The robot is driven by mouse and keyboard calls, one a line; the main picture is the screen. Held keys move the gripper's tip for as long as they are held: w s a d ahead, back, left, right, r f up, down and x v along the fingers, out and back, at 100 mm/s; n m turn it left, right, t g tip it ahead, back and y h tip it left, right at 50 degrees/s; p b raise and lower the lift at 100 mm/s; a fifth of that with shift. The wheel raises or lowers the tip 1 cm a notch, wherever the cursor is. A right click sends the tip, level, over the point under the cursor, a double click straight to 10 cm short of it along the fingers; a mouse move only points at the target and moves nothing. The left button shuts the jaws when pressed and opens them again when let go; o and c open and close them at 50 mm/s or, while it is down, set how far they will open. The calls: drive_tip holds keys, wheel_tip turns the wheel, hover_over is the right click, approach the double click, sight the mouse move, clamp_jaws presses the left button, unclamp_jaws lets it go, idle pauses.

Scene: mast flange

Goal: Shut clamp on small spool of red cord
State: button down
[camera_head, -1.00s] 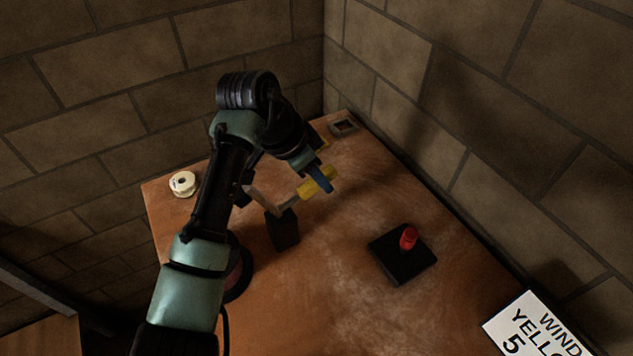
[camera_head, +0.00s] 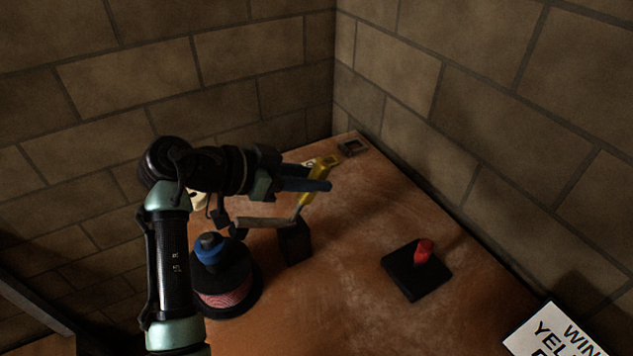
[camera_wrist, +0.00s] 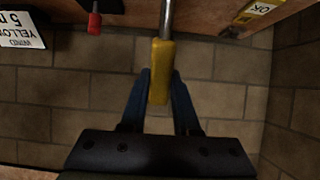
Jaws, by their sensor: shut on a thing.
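The small spool of red cord (camera_head: 225,292) stands on the left of the brown bench, with black flanges and a blue cap on top. The clamp has a black block (camera_head: 295,244) right of the spool, a metal arm (camera_head: 265,222) reaching left towards the spool, and a yellow handle (camera_head: 311,191) slanting up. My gripper (camera_head: 322,187) is shut on the yellow handle, its blue fingers on either side. In the wrist view the gripper (camera_wrist: 160,82) holds the handle (camera_wrist: 159,68) between both fingers. I cannot tell whether the clamp arm touches the spool.
A red knob on a black base (camera_head: 404,279) stands to the right. A white sign (camera_head: 545,335) is at lower right. A white roll is partly hidden behind my arm. Brick walls close off the back and right.

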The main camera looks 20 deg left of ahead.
drive_tip(key=shift+r, duration=0.1)
idle(0.4)
drive_tip(key=c, duration=0.6)
unclamp_jaws()
drive_tip(key=shift+c, duration=0.2)
drive_tip(key=shift+s+a, duration=0.1)
drive_tip(key=b+v, duration=0.1)
drive_tip(key=v, duration=1.2)
